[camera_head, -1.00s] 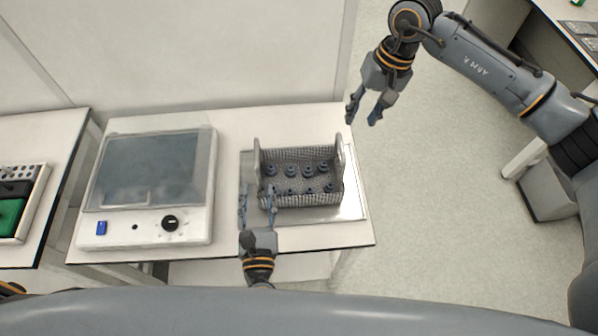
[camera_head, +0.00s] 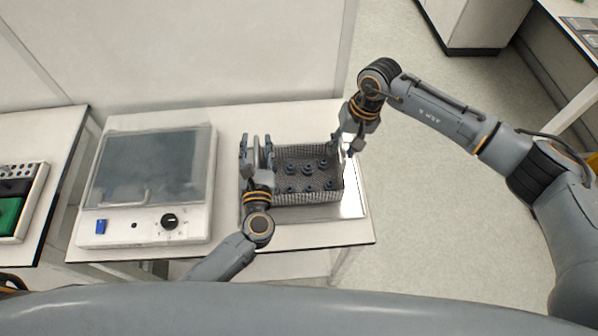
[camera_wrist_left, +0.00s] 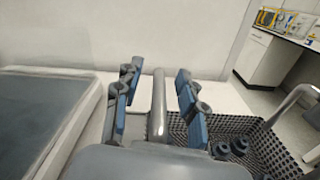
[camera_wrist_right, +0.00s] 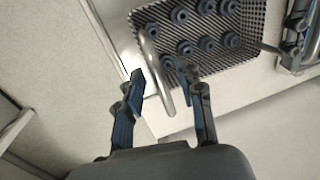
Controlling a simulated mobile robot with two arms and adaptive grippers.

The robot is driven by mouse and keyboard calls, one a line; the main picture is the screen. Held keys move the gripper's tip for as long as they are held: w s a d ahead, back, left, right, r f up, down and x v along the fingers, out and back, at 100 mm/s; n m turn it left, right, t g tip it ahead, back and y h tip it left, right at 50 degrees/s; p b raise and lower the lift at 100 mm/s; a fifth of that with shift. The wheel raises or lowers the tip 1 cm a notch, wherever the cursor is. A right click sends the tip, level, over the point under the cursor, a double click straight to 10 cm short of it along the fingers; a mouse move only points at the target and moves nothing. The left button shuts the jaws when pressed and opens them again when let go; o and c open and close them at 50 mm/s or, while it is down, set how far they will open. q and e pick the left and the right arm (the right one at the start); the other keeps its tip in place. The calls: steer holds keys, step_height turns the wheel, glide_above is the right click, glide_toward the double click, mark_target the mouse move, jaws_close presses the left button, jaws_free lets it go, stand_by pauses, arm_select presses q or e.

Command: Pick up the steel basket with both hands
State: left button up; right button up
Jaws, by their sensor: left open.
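The steel basket (camera_head: 310,193), a mesh box with several dark round pieces inside, sits on a shiny tray (camera_head: 352,205) on the white table. It has an upright loop handle at each end. My left gripper (camera_head: 256,148) is open at the left handle; in the left wrist view that handle (camera_wrist_left: 158,105) stands between the spread fingers (camera_wrist_left: 155,95). My right gripper (camera_head: 345,145) is at the right handle. In the right wrist view its fingers (camera_wrist_right: 162,78) are apart, with the right handle (camera_wrist_right: 157,75) between them. The basket's left side is partly hidden by my left gripper.
A white device with a glass lid (camera_head: 150,180) stands left of the basket on the same table. Another table at far left holds a rack with a green item (camera_head: 10,215). A wall is behind; open floor lies to the right.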

arm_select(q)
steer(key=shift+w, duration=0.2)
arm_select(e)
steer(key=shift+f, duration=0.2)
arm_select(q)
jaws_close()
arm_select(e)
jaws_close()
arm_select(q)
steer(key=shift+r, duration=0.1)
arm_select(e)
steer(key=shift+r, duration=0.1)
